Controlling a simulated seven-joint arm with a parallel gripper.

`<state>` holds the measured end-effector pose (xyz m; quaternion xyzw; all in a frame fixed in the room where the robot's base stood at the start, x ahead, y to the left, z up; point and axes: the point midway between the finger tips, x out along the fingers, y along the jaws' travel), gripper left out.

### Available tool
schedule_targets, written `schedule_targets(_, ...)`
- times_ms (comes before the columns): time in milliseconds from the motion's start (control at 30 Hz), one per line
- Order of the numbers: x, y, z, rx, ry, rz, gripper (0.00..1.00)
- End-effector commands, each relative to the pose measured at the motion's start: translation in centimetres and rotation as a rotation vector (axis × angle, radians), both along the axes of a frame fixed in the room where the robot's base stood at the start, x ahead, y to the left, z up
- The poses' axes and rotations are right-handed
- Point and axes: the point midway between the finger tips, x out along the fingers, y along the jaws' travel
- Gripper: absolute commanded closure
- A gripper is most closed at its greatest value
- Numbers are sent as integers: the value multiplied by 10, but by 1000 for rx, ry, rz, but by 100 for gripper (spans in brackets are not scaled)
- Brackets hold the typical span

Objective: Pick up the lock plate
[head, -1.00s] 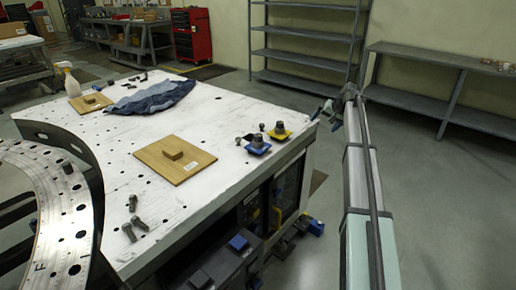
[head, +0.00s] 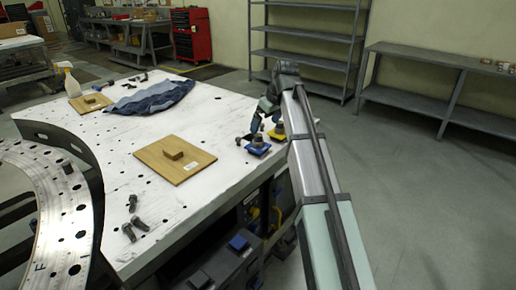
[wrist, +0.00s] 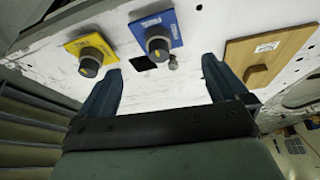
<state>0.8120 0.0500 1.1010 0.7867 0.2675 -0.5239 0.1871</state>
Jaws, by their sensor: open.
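No plate can be read clearly as the lock plate. Candidates on the white table are a blue plate with a dark round knob (head: 258,147), also in the wrist view (wrist: 155,32), and a yellow plate with a similar knob (head: 279,132), also in the wrist view (wrist: 91,49). Their lettering is too small to read. A wooden plate with a block handle (head: 175,158) lies further left; in the wrist view it is at the right (wrist: 265,55). My gripper (head: 264,118) is open and empty above the blue and yellow plates, its fingers (wrist: 162,66) wide apart.
A second wooden plate (head: 90,103), a spray bottle (head: 71,82) and a blue cloth (head: 153,97) are at the table's far left. Several dark bolts (head: 132,222) lie near the front left.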

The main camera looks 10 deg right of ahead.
Motion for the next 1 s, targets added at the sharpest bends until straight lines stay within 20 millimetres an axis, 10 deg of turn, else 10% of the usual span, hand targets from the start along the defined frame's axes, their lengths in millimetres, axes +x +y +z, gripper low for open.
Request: schedule_targets(1000,34,26,-96,2,0,-4,0)
